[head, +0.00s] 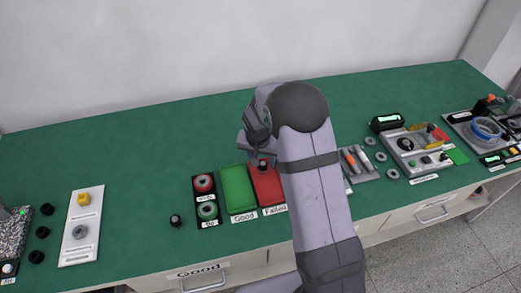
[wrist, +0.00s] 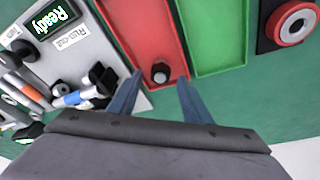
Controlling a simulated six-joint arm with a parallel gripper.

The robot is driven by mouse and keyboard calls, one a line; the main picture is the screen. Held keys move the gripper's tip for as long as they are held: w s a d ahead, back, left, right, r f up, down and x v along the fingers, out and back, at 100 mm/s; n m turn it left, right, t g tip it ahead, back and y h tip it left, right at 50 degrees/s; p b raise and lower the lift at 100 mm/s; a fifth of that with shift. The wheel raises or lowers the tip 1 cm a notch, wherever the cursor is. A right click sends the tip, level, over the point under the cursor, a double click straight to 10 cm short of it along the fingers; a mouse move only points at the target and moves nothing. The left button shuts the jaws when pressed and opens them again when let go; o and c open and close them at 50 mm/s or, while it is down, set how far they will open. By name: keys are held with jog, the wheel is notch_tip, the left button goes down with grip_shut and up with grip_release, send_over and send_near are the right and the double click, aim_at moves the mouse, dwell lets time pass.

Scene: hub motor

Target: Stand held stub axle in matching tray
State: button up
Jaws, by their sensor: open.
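The stub axle (wrist: 160,73) is a short dark cylinder with a paler top. In the wrist view it appears to stand upright inside the red tray (wrist: 134,22), close to the tray's near end. My gripper (wrist: 160,78) is open, with one blue-grey finger on each side of the axle and a gap to it. In the head view my gripper (head: 259,148) is over the red tray (head: 270,190), labelled Failed, and my arm hides part of that tray. The green tray (head: 236,187), labelled Good, is beside it and empty.
A black stand with two round red and green buttons (head: 204,184) is left of the green tray. A small dark part (head: 175,220) stands alone on the table.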

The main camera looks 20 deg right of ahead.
jog(key=b+v, duration=0.1)
jog(key=v, duration=0.8)
jog(key=s+a+f+n+g+y, duration=0.1)
jog(key=s+n, duration=0.5)
jog(key=s, duration=2)
jog(key=shift+f+g+y, duration=0.2)
jog(key=shift+g+y, duration=0.1)
jog(key=shift+g, duration=0.5)
